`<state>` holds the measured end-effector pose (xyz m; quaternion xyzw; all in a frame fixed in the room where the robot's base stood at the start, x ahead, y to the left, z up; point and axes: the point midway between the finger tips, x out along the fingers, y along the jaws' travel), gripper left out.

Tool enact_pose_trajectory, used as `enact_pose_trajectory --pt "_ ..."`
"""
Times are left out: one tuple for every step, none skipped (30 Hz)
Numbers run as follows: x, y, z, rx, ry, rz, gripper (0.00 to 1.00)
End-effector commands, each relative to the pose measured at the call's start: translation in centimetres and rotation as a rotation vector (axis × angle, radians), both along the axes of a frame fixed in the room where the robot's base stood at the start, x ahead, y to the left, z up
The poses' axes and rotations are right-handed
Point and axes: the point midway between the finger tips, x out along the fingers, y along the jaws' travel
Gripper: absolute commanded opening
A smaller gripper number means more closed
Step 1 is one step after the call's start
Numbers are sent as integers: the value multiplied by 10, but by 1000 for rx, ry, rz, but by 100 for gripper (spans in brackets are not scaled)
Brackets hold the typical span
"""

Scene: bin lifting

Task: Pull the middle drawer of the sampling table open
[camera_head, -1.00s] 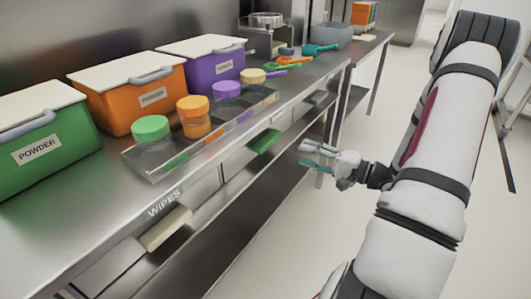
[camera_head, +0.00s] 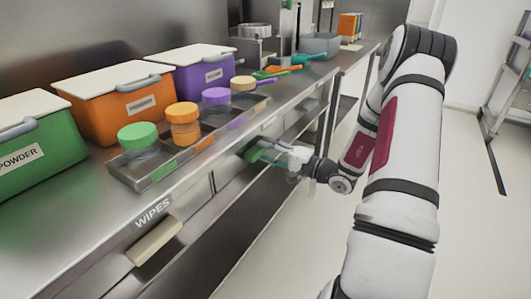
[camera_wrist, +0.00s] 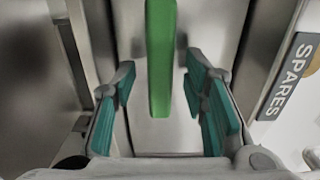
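The sampling table (camera_head: 60,222) has drawers along its front below the top edge. The middle drawer's green handle (camera_head: 251,156) shows at my gripper's tips in the head view, partly hidden by them. The wrist view shows this handle (camera_wrist: 161,60) as a green bar between the finger pads, with a gap on both sides. A SPARES label (camera_wrist: 295,75) is on the front panel to its right. My gripper (camera_wrist: 160,98) is open, its teal pads on either side of the bar. In the head view my gripper (camera_head: 268,153) is at the table front. The drawer looks shut.
A WIPES drawer with a pale handle (camera_head: 155,241) is nearer me on the left. A tray (camera_head: 176,174) with several lidded jars and green (camera_head: 35,135), orange (camera_head: 125,110) and purple (camera_head: 200,75) bins stands on the table. The floor (camera_head: 300,250) on the right is clear.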

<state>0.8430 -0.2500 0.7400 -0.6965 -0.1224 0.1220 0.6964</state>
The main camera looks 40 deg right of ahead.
Motion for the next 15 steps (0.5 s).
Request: enact_pose_trajectory --pt "4 2 0 -1 0 1 40" --pt "5 2 0 -1 0 1 40" --pt "7 3 0 -1 0 2 40" --pt "8 3 0 -1 0 1 40" --pt "9 4 0 0 0 1 40" --pt "9 4 0 0 0 1 40" --pt "9 4 0 0 1 1 40" --pt "9 4 0 0 0 1 40" --pt "9 4 0 0 0 1 40" --pt "9 4 0 0 0 1 40" --pt "9 4 0 0 0 1 40" --pt "9 4 0 0 0 1 40" --pt "9 4 0 0 0 1 38" --pt "9 4 0 0 0 1 31" --pt "9 4 0 0 0 1 22"
